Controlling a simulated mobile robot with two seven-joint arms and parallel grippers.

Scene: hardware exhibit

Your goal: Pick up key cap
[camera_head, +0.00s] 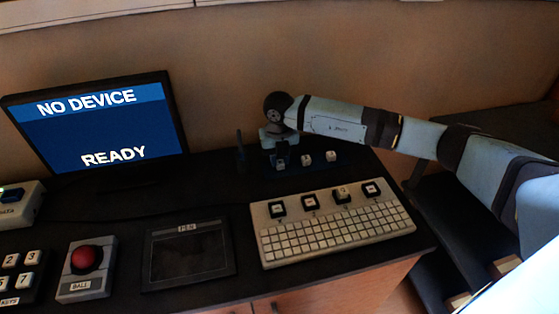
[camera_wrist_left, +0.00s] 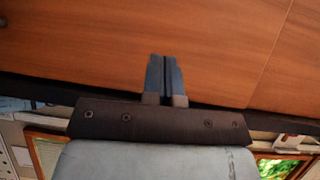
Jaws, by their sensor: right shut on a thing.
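Three small white key caps sit in a row on a dark blue tray (camera_head: 318,167) at the back of the desk: a left one (camera_head: 281,165), a middle one (camera_head: 306,160) and a right one (camera_head: 331,156). My right gripper (camera_head: 281,158) points down over the left key cap and is shut on it, with the cap low at the tray. My left gripper (camera_wrist_left: 164,76) shows only in the left wrist view, its fingers together with nothing visible between them, in front of a wood panel.
A white keyboard (camera_head: 335,232) with several square sockets stands in front of the tray; one socket bears a cap (camera_head: 343,192). A monitor (camera_head: 98,122), dark pad (camera_head: 188,255), red trackball (camera_head: 86,257) and keypad (camera_head: 18,272) stand left. A thin dark post (camera_head: 240,150) rises beside the tray.

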